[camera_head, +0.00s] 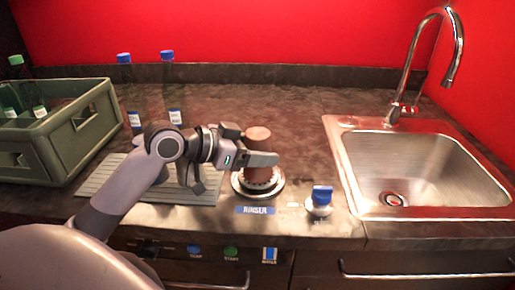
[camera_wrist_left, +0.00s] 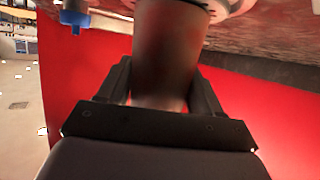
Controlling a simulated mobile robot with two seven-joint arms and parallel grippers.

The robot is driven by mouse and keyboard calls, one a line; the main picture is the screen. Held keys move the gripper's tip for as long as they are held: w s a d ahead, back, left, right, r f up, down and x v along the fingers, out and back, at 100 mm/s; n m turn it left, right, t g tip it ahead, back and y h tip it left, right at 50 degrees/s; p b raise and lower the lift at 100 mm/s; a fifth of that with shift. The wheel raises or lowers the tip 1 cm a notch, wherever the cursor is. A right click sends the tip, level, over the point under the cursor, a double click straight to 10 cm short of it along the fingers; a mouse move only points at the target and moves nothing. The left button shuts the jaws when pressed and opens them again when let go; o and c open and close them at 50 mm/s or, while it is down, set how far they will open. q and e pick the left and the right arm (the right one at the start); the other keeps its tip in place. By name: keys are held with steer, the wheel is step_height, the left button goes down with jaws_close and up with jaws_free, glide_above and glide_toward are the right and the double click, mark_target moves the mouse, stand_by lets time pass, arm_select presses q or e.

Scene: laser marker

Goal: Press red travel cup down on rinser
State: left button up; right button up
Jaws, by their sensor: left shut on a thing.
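The red travel cup (camera_head: 258,140) is upside down or upright, I cannot tell which, and stands over the round rinser (camera_head: 258,184) on the counter. My left gripper (camera_head: 258,159) reaches in from the left and is shut on the cup's side. In the left wrist view the cup (camera_wrist_left: 165,60) fills the middle, between the two black fingers (camera_wrist_left: 162,90). The cup's lower end is at the rinser; its exact contact is partly hidden by the finger. My right gripper is not in view.
A blue-topped knob or valve (camera_head: 321,200) stands right of the rinser, with the sink (camera_head: 420,170) beyond it. A green crate (camera_head: 75,130) with bottles is at the left. A ribbed mat (camera_head: 105,180) lies behind my arm, and two blue-capped bottles (camera_head: 168,90) stand at the back.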

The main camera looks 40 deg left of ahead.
mark_target(258, 133)
arm_select(q)
steer(key=shift+f, duration=0.55)
stand_by(0.8)
steer(key=shift+r, duration=0.1)
step_height(258, 133, up, 7)
steer(key=p, duration=0.7)
steer(key=shift+r, duration=0.1)
steer(key=shift+r+p, duration=0.45)
steer(key=shift+r, duration=0.45)
stand_by(0.4)
